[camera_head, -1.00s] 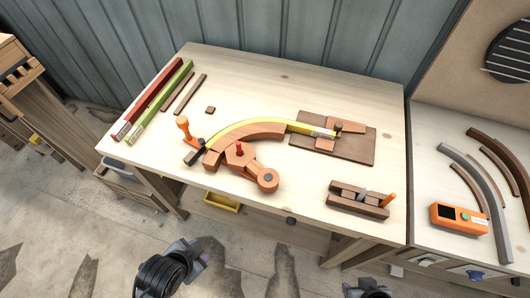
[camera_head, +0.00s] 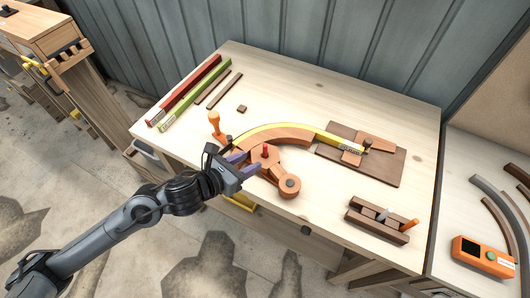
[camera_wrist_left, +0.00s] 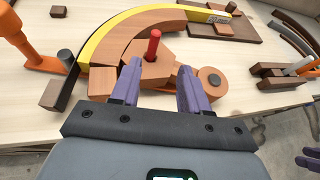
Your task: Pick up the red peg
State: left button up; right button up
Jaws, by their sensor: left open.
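The red peg (camera_head: 265,151) stands upright in a wooden block (camera_head: 268,162) on the inner side of the curved form. It also shows in the left wrist view (camera_wrist_left: 154,44), beyond and between my fingertips. My left gripper (camera_head: 249,164) is open and empty, with its purple fingers just short of the peg. In the left wrist view the fingers (camera_wrist_left: 163,78) are spread apart, pointing toward the block. They do not appear to enclose the peg. My right gripper is outside the head view; a bit of purple finger shows at the right edge of the left wrist view.
A yellow strip (camera_head: 287,126) bends along the curved wooden form. An orange-handled clamp (camera_head: 215,124) stands at its left end. A wooden jig with an orange peg (camera_head: 378,219) sits at the front right. Red and green bars (camera_head: 189,90) lie at the back left.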

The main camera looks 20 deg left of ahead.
aim_at(264, 149)
pick_arm(q)
jog(key=shift+m, duration=0.3)
jog(key=w, duration=0.3)
jog(key=w+d, duration=0.1)
jog(key=w, duration=0.1)
jog(key=shift+w+d+f, duration=0.1)
jog(key=shift+w+f, duration=0.05)
jog(key=shift+f, duration=0.15)
jog(key=shift+f+b+x, duration=0.1)
jog(key=shift+b+x, duration=0.2)
jog(key=shift+x, duration=1.1)
jog(key=shift+f+b+x, duration=0.15)
jog(key=shift+b+x, duration=0.15)
jog(key=shift+x, duration=1.15)
grip_shut()
